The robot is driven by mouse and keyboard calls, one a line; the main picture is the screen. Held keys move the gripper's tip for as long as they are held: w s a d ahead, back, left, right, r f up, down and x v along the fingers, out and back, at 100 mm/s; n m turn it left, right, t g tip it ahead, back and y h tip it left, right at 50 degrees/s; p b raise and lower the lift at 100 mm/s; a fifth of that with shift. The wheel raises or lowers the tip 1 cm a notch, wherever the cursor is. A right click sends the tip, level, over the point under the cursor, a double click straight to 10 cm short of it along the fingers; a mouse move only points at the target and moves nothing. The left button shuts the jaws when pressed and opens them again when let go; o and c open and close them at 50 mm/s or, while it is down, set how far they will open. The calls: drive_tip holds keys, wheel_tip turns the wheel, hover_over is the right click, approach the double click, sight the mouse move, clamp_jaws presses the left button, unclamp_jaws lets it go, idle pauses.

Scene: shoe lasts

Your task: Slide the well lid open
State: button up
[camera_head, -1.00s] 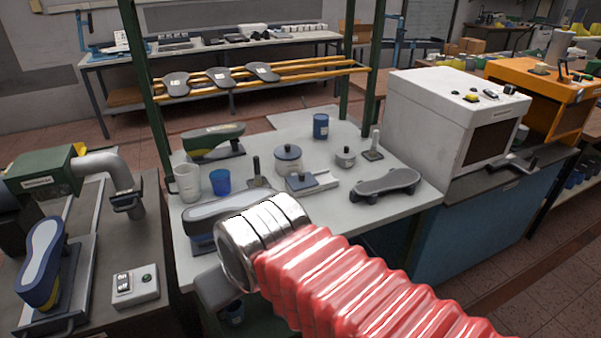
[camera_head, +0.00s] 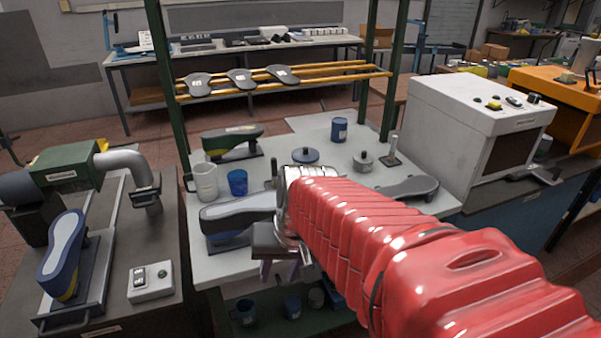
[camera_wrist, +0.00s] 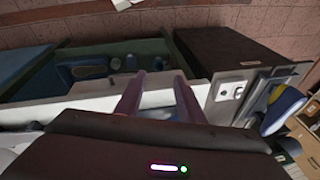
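My gripper (camera_head: 280,270) hangs by the front edge of the white bench (camera_head: 222,268) in the head view, with its dark body beside a grey-topped shoe last (camera_head: 240,208). In the wrist view its two purplish fingers (camera_wrist: 158,98) are apart with nothing between them, with the white bench edge (camera_wrist: 60,110) beyond. The small white well with its grey sliding lid is hidden behind my red arm in the head view. It is not recognisable in the wrist view. A round pot with a blue-grey lid (camera_head: 305,156) shows just behind my arm.
A white beaker (camera_head: 205,182), a blue cup (camera_head: 237,183), a green last (camera_head: 232,141), a blue can (camera_head: 339,130) and a small lidded pot (camera_head: 363,161) stand on the bench. A dark sole-shaped piece (camera_head: 408,188) lies right. A white machine (camera_head: 460,120) borders the right side.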

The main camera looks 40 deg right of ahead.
drive_tip(key=w+d+f+m+t+y, duration=0.1)
drive_tip(key=w+d+f+m, duration=0.1)
drive_tip(key=w+d+m, duration=0.2)
drive_tip(key=w+d+f+m+t+y, duration=0.1)
drive_tip(key=w+d+f+m, duration=0.2)
drive_tip(key=d+m, duration=0.4)
drive_tip(key=w+d+f+m+t+y, duration=0.1)
drive_tip(key=w+d+f+m+t, duration=0.1)
drive_tip(key=w+d+m, duration=0.3)
drive_tip(key=shift+d+f+y, duration=0.15)
drive_tip(key=shift+d+f, duration=0.05)
drive_tip(key=shift+d, duration=0.5)
drive_tip(key=shift+d+f+y, duration=0.15)
drive_tip(key=shift+d, duration=0.5)
drive_tip(key=w+d+m+t, duration=0.1)
drive_tip(key=d+m, duration=0.1)
drive_tip(key=d, duration=0.1)
drive_tip(key=w+d+m+t, duration=0.1)
drive_tip(key=d+m, duration=0.1)
drive_tip(key=d, duration=0.1)
drive_tip(key=w+d+m+t+h, duration=0.1)
drive_tip(key=d+m, duration=0.2)
drive_tip(key=shift+w+d+f, duration=0.25)
drive_tip(key=w+d+r+m+t+h, duration=0.2)
drive_tip(key=w+d+r+m+t, duration=0.1)
drive_tip(key=d+m, duration=0.4)
drive_tip(key=shift+w+d+r+h, duration=0.2)
drive_tip(key=shift+d+h, duration=0.2)
drive_tip(key=shift+d, duration=0.35)
drive_tip(key=shift+f, duration=0.1)
